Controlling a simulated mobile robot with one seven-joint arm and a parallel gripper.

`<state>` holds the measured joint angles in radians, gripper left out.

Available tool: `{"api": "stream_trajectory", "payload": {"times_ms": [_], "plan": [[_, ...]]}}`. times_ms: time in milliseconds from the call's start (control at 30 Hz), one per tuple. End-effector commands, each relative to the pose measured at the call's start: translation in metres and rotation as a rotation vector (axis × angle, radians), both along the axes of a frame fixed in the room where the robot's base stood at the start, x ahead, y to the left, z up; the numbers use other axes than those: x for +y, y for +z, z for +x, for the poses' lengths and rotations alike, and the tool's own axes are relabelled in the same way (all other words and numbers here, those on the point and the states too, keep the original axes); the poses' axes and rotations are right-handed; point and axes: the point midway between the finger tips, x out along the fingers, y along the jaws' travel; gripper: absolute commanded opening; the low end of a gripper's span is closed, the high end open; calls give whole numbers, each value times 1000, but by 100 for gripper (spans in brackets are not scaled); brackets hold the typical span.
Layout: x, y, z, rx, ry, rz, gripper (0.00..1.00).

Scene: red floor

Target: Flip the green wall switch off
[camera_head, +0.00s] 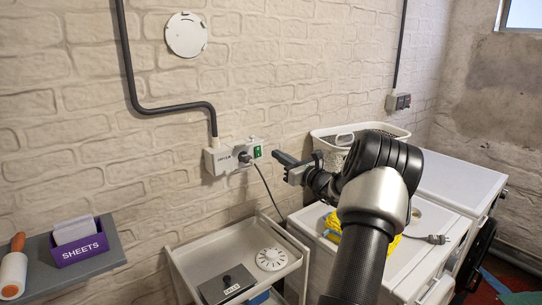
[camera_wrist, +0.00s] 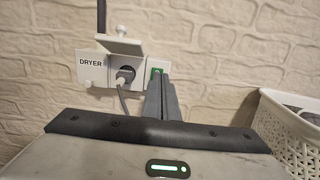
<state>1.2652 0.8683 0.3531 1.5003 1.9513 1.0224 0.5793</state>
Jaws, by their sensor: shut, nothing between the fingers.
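The green wall switch (camera_head: 257,152) sits at the right end of a white socket box (camera_head: 218,161) on the brick wall. A plug with a cord is in the socket beside it. In the wrist view the green switch (camera_wrist: 157,72) shows just above my fingertips, and the box reads DRYER (camera_wrist: 90,63). My gripper (camera_head: 279,157) is shut and empty, to the right of the switch in the head view, with a small gap between them. In the wrist view the shut fingers (camera_wrist: 158,85) overlap the switch's lower part, so contact cannot be told there.
A white basket (camera_head: 325,146) stands on the white machine to the right. A white cart (camera_head: 215,252) with a round white item stands below the box. A grey shelf (camera_head: 100,256) holds a purple SHEETS box (camera_head: 79,246). The plug's cord hangs near my fingers.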

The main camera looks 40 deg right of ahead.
Motion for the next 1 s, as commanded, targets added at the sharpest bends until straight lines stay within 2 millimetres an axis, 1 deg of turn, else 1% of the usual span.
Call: {"api": "stream_trajectory", "payload": {"times_ms": [33, 100, 200, 300, 467, 1000], "plan": [[0, 1, -12, 2, -3, -1, 0], [1, 3, -25, 1, -3, -1, 0], [3, 5, -38, 0, -2, 0, 0], [4, 6, -46, 1, -2, -1, 0], [5, 6, -51, 1, -1, 0, 0], [5, 6, -50, 2, 0, -2, 0]]}}
